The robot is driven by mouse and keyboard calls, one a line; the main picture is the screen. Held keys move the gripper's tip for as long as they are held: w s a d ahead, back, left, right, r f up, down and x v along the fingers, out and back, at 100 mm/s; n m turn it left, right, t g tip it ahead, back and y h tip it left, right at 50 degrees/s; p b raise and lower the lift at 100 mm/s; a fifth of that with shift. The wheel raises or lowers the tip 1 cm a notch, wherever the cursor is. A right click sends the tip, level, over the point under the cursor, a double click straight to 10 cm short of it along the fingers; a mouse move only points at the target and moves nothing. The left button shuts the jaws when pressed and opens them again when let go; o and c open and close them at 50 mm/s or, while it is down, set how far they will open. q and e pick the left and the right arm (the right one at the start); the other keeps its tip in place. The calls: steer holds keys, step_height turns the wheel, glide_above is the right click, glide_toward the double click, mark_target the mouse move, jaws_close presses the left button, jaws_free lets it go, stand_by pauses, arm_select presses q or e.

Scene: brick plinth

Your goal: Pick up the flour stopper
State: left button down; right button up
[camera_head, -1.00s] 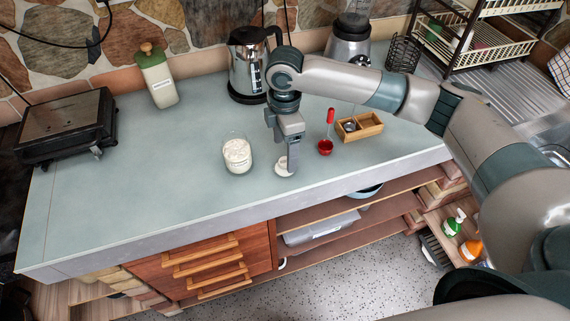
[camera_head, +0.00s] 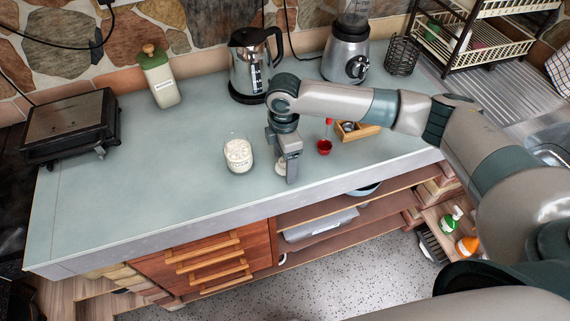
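The flour jar (camera_head: 238,155) is clear glass with white flour in it and stands on the counter without a lid. A small pale round piece that looks like the flour stopper (camera_head: 281,169) lies on the counter to the jar's right, partly hidden by my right gripper. My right gripper (camera_head: 290,177) points down at the stopper's right side, close to the counter. I see its fingers edge-on, so I cannot tell whether they are open, shut or touching the stopper. My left gripper is out of view.
A red measuring scoop (camera_head: 324,147) and a wooden box (camera_head: 364,133) stand to the right. A kettle (camera_head: 247,65), a blender (camera_head: 345,55) and a green-topped bottle (camera_head: 159,78) stand at the back. A black grill (camera_head: 70,128) is at left. The counter's left middle is clear.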

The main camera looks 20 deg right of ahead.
steer(key=c, duration=0.9)
steer(key=shift+o, duration=0.2)
steer(key=shift+r, duration=0.1)
steer(key=shift+r+b, duration=0.3)
steer(key=shift+r, duration=0.25)
step_height(320, 180, up, 8)
steer(key=shift+f+b, duration=0.25)
steer(key=shift+b, duration=1)
steer(key=shift+r, duration=0.65)
steer(key=shift+s, duration=0.1)
steer(key=s+d+m+b, duration=0.2)
steer(key=s+m, duration=0.3)
steer(key=m, duration=0.4)
steer(key=s+d+f+m+b, duration=0.1)
steer(key=s+d+m+b, duration=0.1)
steer(key=s+m, duration=0.4)
steer(key=shift+s+f+m, duration=0.2)
steer(key=shift+f+m, duration=0.1)
steer(key=shift+m, duration=1.4)
